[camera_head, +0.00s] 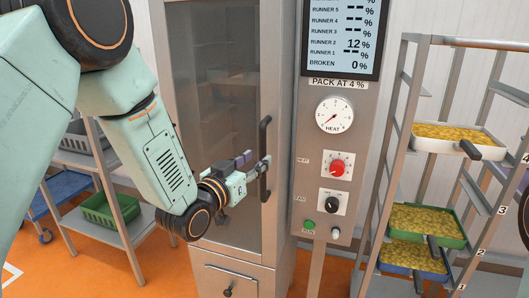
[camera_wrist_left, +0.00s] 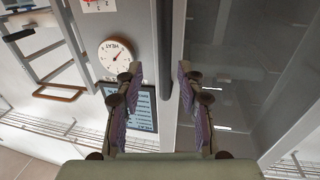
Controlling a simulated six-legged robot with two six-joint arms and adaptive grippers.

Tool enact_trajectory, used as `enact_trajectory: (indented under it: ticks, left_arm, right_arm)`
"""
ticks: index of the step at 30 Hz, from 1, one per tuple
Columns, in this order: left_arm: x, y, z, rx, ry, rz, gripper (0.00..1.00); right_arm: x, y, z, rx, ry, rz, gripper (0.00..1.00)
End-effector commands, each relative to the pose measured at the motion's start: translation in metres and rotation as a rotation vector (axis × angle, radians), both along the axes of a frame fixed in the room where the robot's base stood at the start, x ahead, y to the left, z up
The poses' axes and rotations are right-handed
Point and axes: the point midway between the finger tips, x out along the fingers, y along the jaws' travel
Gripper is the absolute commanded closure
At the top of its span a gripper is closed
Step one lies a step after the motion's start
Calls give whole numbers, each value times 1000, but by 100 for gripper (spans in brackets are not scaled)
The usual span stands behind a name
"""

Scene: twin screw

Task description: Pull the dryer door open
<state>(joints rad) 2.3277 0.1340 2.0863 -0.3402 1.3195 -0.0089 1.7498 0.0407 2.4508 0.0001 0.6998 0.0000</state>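The dryer door (camera_head: 210,75) is a tall glass panel in a grey metal frame and looks shut. Its black vertical handle (camera_head: 264,133) is on the door's right side. My left gripper (camera_head: 256,161) is at the handle's mid height, with its fingertips close to it. In the left wrist view the gripper (camera_wrist_left: 157,80) is open, with purple pads apart. The dark handle bar (camera_wrist_left: 164,45) shows between the two fingers there. I cannot tell whether a finger touches it. My right gripper is out of view.
Right of the door is a control panel with a heat dial (camera_head: 334,115), a red knob (camera_head: 337,168) and a screen (camera_head: 341,35). A rack (camera_head: 398,130) with trays of yellow pieces stands at the right. A shelf with a green basket (camera_head: 110,207) stands at the left.

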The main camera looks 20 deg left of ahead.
Motion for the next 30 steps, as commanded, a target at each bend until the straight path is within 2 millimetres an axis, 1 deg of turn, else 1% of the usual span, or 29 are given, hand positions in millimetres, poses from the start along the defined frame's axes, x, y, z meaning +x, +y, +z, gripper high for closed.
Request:
enact_trajectory:
  ticks: [1, 3, 6, 10, 15, 22, 23, 30]
  left_arm:
    - [8, -2, -2, 3, 0, 0, 62]
    - [18, -4, -1, 2, 1, 0, 62]
    - [31, -7, -1, 1, 1, 0, 62]
    - [44, -9, -1, 1, 2, 1, 62]
    - [51, -11, 0, -2, 1, 2, 62]
    - [53, -10, -1, -1, 3, 3, 62]
    - [53, -10, -1, -1, 3, 2, 63]
    - [53, -10, -1, -2, 2, 2, 84]
  right_arm:
    - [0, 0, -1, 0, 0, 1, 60]
    - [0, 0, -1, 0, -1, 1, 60]
    - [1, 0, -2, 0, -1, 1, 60]
    - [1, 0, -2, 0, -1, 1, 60]
    - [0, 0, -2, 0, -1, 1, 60]
    - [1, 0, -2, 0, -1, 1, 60]
    - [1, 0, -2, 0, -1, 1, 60]
    - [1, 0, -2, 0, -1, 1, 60]
